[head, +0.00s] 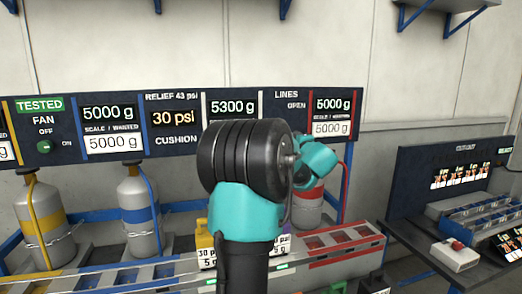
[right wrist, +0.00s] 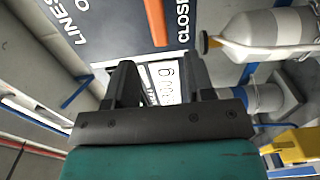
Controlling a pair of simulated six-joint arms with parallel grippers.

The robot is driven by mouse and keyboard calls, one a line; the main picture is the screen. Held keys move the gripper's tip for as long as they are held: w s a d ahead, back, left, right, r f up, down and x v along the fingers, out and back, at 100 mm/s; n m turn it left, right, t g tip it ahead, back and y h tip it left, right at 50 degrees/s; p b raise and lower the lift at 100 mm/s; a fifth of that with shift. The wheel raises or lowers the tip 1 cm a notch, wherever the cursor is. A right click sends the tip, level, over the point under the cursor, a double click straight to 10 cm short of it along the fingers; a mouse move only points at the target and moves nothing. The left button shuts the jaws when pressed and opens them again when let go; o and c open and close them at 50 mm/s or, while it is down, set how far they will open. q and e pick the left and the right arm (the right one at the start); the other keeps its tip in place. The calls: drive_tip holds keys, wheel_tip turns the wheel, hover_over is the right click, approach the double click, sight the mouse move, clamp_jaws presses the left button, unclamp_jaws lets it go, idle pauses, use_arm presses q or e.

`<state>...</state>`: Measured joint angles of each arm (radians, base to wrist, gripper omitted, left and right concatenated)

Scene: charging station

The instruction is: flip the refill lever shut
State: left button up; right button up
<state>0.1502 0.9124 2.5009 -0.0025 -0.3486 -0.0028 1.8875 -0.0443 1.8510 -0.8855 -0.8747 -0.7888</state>
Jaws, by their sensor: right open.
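The refill lever looks to be the orange bar (right wrist: 157,22) on the dark panel in the right wrist view, between lettering that starts with O and the word CLOSE. In the head view that part of the panel is hidden behind my right arm. My right gripper (right wrist: 158,78) is open and empty in the right wrist view, its two dark fingers apart. The orange bar shows beyond the fingertips, apart from them. In the head view my right gripper is hidden by the arm. My left gripper is in neither view.
The dark control panel (head: 180,141) carries several displays. Gas cylinders, yellow-banded (head: 41,216) and blue-banded (head: 139,216), stand below it. A white display (right wrist: 166,82) shows between my fingers. A pale cylinder (right wrist: 268,35) is close on the right. A dark bench (head: 440,250) stands right.

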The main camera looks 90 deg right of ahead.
drive_tip(key=v, duration=0.8)
drive_tip(key=shift+a, duration=0.2)
